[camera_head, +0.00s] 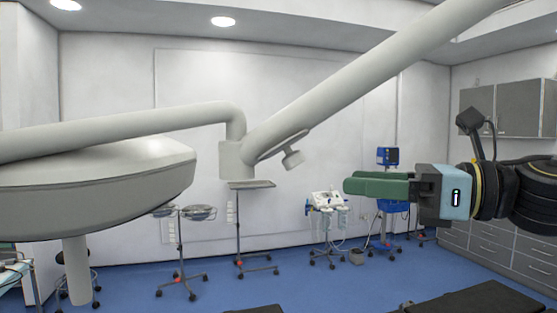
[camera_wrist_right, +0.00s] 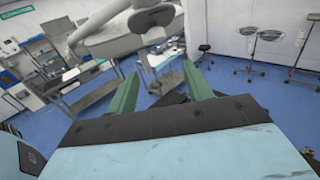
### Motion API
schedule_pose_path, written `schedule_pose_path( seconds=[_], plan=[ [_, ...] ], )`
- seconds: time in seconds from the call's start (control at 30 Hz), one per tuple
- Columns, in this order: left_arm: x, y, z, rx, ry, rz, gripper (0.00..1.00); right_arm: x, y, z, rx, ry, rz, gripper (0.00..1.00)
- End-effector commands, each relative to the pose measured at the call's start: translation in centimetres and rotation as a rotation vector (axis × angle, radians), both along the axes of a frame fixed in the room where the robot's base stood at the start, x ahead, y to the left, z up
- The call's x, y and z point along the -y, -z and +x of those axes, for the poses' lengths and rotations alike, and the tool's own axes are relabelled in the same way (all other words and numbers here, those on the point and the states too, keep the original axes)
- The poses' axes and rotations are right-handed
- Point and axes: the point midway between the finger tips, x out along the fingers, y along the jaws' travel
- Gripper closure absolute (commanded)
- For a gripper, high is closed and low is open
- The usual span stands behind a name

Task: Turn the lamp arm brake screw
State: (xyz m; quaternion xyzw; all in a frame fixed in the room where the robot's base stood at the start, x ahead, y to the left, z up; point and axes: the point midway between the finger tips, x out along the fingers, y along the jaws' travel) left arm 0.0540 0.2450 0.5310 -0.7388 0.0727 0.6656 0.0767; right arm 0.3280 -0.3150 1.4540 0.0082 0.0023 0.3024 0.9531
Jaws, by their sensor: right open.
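The lamp arm (camera_head: 350,78) slopes down from the upper right to a joint (camera_head: 236,160). A small pale knob, which looks like the brake screw (camera_head: 292,159), sticks out at the right of this joint. My right gripper (camera_head: 346,187) comes in from the right, its green fingers pointing left. It is open and empty, to the right of and lower in the picture than the screw, apart from it. In the right wrist view, the open fingers (camera_wrist_right: 160,70) point toward a dark rounded knob (camera_wrist_right: 152,17), probably the screw, at the top. My left gripper is out of view.
The large lamp head (camera_head: 95,190) hangs at the left on its curved arm (camera_head: 130,128). A tray stand (camera_head: 250,184) and a medical cart (camera_head: 325,200) stand against the back wall. Open space surrounds the right gripper's fingertips.

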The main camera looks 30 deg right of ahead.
Motion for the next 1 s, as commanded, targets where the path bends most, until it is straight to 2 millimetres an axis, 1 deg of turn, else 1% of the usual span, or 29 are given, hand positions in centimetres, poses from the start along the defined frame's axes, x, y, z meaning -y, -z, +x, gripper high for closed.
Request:
schedule_pose_path(
  seconds=[0.03, 0.1, 0.2, 0.27, 0.37, 0.7, 1.0],
  plan=[
    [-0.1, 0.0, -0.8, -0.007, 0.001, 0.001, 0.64, 0.6, -1.0, -1.1, 0.028, 0.012, -0.039, 0.49],
    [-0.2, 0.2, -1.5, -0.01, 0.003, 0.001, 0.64, 1.0, -1.6, -2.2, 0.054, 0.017, -0.077, 0.49],
    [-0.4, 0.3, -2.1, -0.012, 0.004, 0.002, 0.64, 1.3, -2.0, -2.9, 0.073, 0.019, -0.106, 0.49],
    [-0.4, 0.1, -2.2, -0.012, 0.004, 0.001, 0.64, 1.2, -2.1, -2.9, 0.077, 0.018, -0.112, 0.49],
    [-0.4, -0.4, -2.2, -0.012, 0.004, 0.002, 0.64, 0.5, -2.2, -2.1, 0.074, 0.013, -0.113, 0.49],
    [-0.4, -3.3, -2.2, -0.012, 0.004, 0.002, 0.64, -2.5, -2.3, 2.4, 0.072, 0.012, -0.111, 0.49],
    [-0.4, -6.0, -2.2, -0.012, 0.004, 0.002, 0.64, -4.5, -2.3, 5.3, 0.071, 0.014, -0.108, 0.49]
  ],
)
